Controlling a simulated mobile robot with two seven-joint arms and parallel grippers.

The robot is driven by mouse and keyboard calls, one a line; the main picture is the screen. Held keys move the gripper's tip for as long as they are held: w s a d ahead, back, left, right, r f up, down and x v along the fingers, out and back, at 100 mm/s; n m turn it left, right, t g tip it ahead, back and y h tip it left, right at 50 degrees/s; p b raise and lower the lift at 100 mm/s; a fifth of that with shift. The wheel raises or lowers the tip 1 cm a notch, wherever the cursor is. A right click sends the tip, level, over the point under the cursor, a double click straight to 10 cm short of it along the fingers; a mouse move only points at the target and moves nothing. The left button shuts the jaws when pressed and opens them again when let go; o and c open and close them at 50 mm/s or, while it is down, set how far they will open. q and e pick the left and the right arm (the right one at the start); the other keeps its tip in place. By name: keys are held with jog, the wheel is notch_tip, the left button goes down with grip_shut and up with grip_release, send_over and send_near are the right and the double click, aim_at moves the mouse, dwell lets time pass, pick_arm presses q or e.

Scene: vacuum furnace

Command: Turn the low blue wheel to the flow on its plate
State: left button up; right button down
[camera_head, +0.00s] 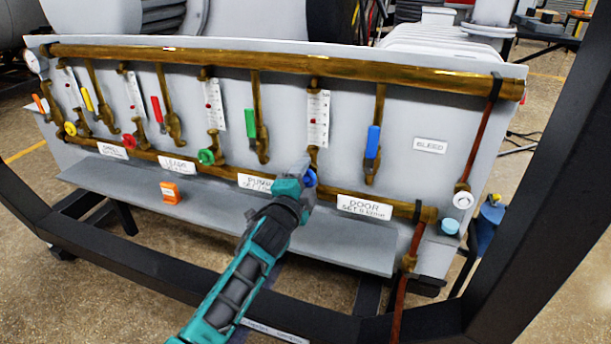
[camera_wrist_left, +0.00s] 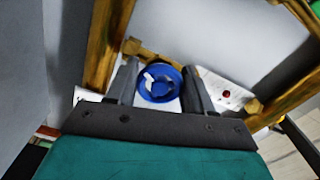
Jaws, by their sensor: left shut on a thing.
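The low blue wheel (camera_head: 310,178) is on the lower brass pipe, below the rightmost white flow gauge (camera_head: 318,120). My left gripper (camera_head: 302,168) is at it and partly hides it in the head view. In the left wrist view the blue wheel (camera_wrist_left: 160,84) lies between the two grey fingers (camera_wrist_left: 158,88), which are shut on its rim. The white plate (camera_head: 364,207) to its right reads DOOR with a "SET" line whose figure is too blurred to be sure of. A red float shows on a gauge (camera_wrist_left: 228,94) in the wrist view. My right gripper is not in view.
A blue lever handle (camera_head: 373,142) hangs just right of the gauge, and a green one (camera_head: 250,123) to the left. Green (camera_head: 206,157), red and yellow wheels sit further left. An orange box (camera_head: 170,192) stands on the grey shelf (camera_head: 340,240). A BLEED label (camera_head: 430,146) is at right.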

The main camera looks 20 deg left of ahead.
pick_arm(q)
jog(key=shift+n, duration=0.4)
jog(key=o, duration=1)
jog(key=shift+r, duration=0.1)
